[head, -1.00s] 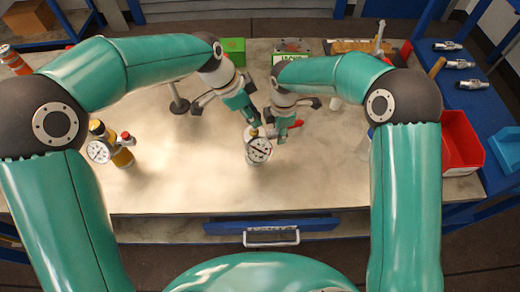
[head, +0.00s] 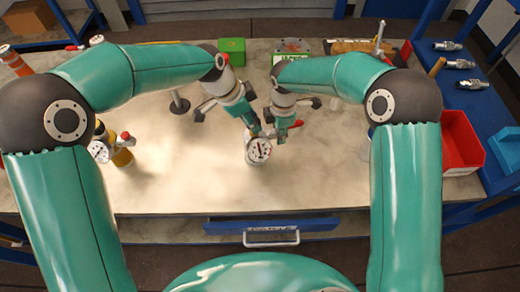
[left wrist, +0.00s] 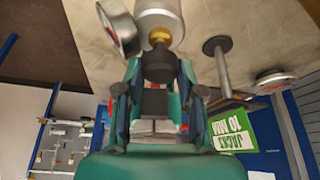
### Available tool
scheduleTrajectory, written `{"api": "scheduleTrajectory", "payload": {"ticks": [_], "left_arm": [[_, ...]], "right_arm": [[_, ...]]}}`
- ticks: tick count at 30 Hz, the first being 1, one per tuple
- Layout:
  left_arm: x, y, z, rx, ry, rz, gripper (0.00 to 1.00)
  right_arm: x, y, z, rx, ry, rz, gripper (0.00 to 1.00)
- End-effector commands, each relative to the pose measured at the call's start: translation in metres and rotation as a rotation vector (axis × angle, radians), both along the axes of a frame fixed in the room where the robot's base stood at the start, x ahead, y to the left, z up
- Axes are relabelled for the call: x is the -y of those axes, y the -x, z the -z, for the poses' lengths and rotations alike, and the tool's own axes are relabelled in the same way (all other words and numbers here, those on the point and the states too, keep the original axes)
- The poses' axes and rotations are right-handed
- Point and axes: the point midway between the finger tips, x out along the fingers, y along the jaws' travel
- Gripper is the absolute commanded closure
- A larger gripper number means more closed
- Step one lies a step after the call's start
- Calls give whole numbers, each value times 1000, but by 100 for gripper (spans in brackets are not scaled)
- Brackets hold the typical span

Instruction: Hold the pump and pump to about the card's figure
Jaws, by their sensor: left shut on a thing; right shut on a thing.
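The pump (head: 251,156) is a pale, silvery body with a round white dial gauge (head: 259,151), standing at the middle of the bench. Its gauge also shows side-on in the left wrist view (left wrist: 117,27); I cannot read the needle. My left gripper (left wrist: 158,78) is shut on the dark knob (left wrist: 159,62) below the brass collar of the pump. My right gripper (head: 283,138) is shut beside the pump, at the red-ended handle (head: 297,124); its exact grip is hidden. A green and white lettered card (left wrist: 231,130) shows upside down in the left wrist view.
A green box (head: 231,47) is at the back. A red bin (head: 461,145) is at the right. The bench front is clear.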

Motion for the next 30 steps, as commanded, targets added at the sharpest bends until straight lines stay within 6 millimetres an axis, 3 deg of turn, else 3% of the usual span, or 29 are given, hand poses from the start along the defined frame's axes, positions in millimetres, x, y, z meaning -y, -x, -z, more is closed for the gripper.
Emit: {"api": "scheduleTrajectory", "payload": {"ticks": [23, 30], "left_arm": [[0, 0, -1, 1, 0, 0, 100], [0, -1, -11, 4, 1, 1, 100]], "right_arm": [[0, 0, 0, -1, 0, 0, 100], [0, 0, 0, -1, 0, 0, 100]]}}
